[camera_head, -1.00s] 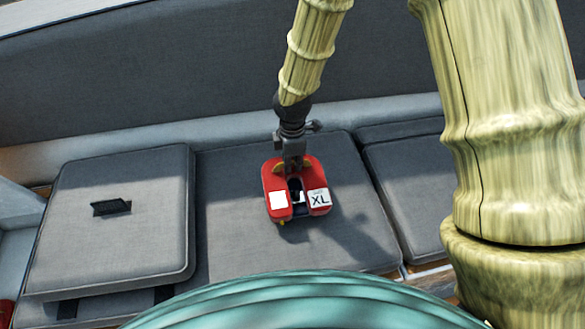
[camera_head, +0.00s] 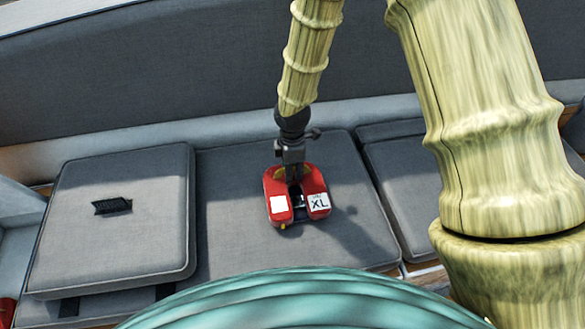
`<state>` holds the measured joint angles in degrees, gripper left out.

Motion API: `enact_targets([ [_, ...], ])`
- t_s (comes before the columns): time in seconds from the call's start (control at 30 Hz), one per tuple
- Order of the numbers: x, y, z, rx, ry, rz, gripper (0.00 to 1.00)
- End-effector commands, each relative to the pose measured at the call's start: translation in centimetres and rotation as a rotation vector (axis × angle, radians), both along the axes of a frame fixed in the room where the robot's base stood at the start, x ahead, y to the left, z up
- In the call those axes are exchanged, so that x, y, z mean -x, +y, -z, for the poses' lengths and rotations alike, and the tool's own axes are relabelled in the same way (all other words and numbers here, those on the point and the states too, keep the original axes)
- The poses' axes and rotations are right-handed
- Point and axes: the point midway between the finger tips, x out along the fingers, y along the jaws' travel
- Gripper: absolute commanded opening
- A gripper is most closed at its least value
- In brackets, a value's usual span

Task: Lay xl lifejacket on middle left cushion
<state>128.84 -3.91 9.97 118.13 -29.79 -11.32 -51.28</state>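The XL lifejacket (camera_head: 278,205) is red with a white blank patch and a white label reading XL. It is over the middle grey cushion (camera_head: 235,240), with a shadow to its lower right; I cannot tell whether it touches the cushion. My gripper (camera_head: 295,178) points down at the top middle of the lifejacket, at its dark central gap. The fingertips are hidden there, so I cannot tell whether they grip it.
A thicker raised cushion (camera_head: 90,240) with a black strap or handle (camera_head: 112,206) lies to the left. Another grey cushion (camera_head: 405,190) lies to the right, partly behind my arm. A tall grey backrest (camera_head: 150,80) runs behind. The middle cushion is otherwise clear.

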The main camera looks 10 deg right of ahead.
Motion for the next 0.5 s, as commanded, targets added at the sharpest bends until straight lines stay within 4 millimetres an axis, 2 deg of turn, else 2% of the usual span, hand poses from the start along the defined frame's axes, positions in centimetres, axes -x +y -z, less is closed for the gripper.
enact_targets([
  [0.27, 0.0, 0.0, -0.3, -0.001, -0.001, 0.000, 0.29],
  [0.5, -0.1, 0.0, -2.6, -0.001, -0.004, 0.001, 0.29],
])
